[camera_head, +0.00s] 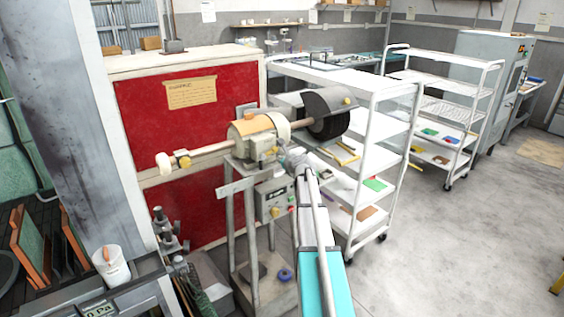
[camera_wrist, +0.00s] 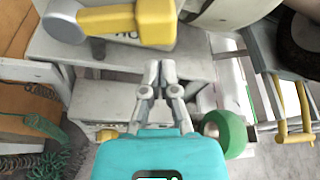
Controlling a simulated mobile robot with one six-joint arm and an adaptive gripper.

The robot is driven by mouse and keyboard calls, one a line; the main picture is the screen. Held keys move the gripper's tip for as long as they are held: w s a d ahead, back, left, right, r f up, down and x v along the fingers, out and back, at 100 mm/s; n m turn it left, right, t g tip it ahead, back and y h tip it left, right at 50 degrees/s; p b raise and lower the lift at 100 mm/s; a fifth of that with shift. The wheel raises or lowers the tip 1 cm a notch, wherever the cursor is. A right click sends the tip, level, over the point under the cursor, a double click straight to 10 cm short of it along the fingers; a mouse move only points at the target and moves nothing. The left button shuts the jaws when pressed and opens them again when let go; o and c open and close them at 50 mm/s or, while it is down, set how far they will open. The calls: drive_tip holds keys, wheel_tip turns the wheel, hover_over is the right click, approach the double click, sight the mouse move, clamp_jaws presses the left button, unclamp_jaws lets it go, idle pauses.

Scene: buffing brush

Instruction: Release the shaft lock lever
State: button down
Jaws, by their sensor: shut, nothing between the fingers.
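The buffing machine (camera_head: 262,133) stands on a metal stand, with its shaft running left and right. A dark brush wheel (camera_head: 328,122) sits under a hood at its right end. A yellow lever with a grey round end (camera_wrist: 125,22) lies across the upper left of the wrist view; it looks like the shaft lock lever. My gripper (camera_head: 296,158) is in front of the motor's right side. In the wrist view my gripper (camera_wrist: 159,72) is shut and empty, below and right of the lever, apparently not touching it.
A grey control box (camera_head: 274,198) hangs below the motor. White shelf trolleys (camera_head: 350,85) stand to the right. A red panel (camera_head: 140,110) is behind the machine. A green round object (camera_wrist: 228,132) is right of my gripper. Open floor lies at the right.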

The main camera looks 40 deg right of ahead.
sight(269, 153)
drive_tip(key=shift+a+r+p, duration=0.2)
drive_tip(key=shift+r+p, duration=0.3)
drive_tip(key=shift+r, duration=0.1)
drive_tip(key=shift+a+r+p, duration=0.2)
drive_tip(key=shift+r+p, duration=0.25)
drive_tip(key=shift+r, duration=0.15)
drive_tip(key=shift+w+a, duration=0.2)
drive_tip(key=shift+a, duration=0.15)
